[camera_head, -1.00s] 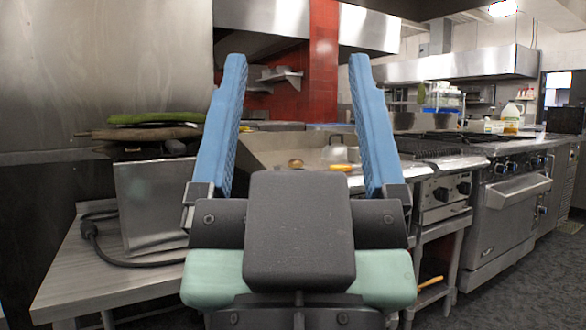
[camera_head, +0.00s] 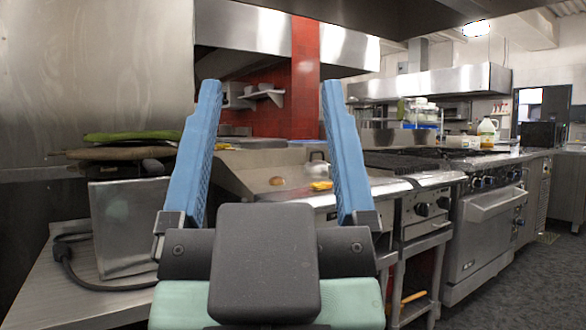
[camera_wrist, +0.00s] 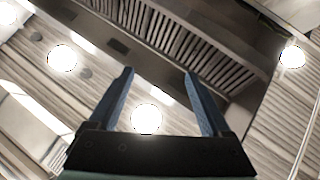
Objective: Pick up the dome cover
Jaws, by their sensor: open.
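My gripper (camera_head: 267,84) is raised in front of the head camera, its two blue fingers wide apart with nothing between them. In the wrist view my gripper (camera_wrist: 158,72) is also open and empty, pointing up at the ceiling. A small pale, translucent rounded thing (camera_head: 317,164), perhaps the dome cover, shows on the griddle beyond the fingers. It is too small and partly hidden by the right finger to be sure. My gripper is well apart from it.
A steel counter (camera_head: 45,305) at left holds a cable and stacked boards (camera_head: 120,153). A stove with oven (camera_head: 490,222) stands right. Floor (camera_head: 515,290) is clear at lower right.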

